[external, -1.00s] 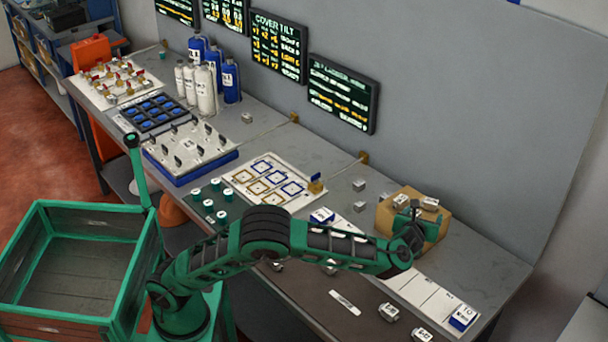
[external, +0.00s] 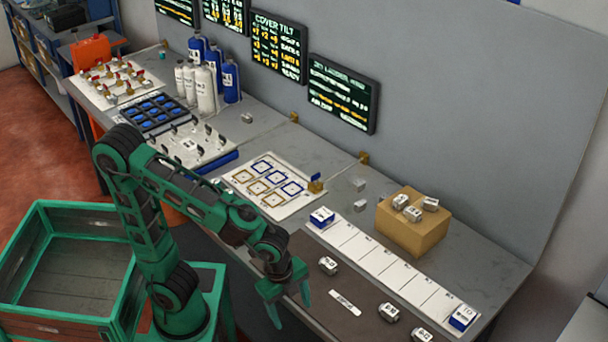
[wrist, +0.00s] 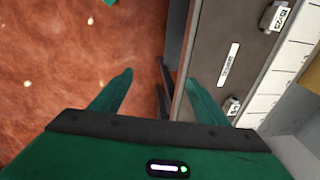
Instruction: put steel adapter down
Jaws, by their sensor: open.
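Several small steel blocks with white labels are in view; I cannot tell which is the steel adapter. Three steel pieces (external: 413,214) sit on top of the cardboard box (external: 412,237) at the right of the bench. Other steel pieces lie on the brown mat, one near its middle (external: 328,265) and others near its front right (external: 389,312). Two steel pieces also show in the wrist view (wrist: 268,17). My gripper (external: 288,296) is open and empty by the bench's front edge, apart from all of them. In the wrist view its fingers (wrist: 159,78) frame mostly floor.
A long white strip (external: 385,268) with marked cells lies between mat and box, with blue-based blocks at both ends. A white board with square outlines (external: 268,186) lies further left. A green-framed crate (external: 75,265) stands beside my base. The mat has free room.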

